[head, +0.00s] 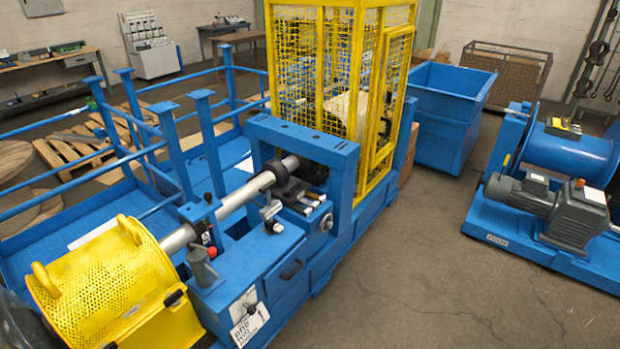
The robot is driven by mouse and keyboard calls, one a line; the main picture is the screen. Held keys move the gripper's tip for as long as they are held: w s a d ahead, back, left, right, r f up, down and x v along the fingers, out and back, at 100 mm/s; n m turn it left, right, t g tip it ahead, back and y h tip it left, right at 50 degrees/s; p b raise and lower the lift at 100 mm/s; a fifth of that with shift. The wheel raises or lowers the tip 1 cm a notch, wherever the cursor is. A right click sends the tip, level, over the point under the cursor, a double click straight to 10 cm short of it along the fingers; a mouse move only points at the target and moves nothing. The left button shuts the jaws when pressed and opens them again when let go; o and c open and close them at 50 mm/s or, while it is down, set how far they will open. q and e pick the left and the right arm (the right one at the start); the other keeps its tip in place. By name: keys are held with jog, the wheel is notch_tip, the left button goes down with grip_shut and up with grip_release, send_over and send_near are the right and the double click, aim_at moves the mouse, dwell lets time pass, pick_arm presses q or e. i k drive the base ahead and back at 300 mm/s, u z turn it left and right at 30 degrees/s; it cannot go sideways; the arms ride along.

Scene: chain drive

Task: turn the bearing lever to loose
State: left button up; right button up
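A blue machine frame (307,143) carries a silver shaft (241,193) that runs into a dark bearing block (284,182). A small lever with a dark end (271,216) stands on the blue housing just in front of the bearing. I cannot tell for sure which of these is the bearing lever, and no loose or tight marking is readable. Neither of my grippers shows in the head view.
A yellow mesh cage (322,75) stands behind the bearing. A white card (248,317) hangs on the housing front; its lettering is unclear. A blue bin (446,103) stands at the back. A grey motor (575,215) sits on another blue machine at right. The floor between is clear.

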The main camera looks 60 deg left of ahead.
aim_at(285, 192)
jog(key=u, duration=0.4)
jog(key=i, duration=0.8)
jog(key=u, duration=0.65)
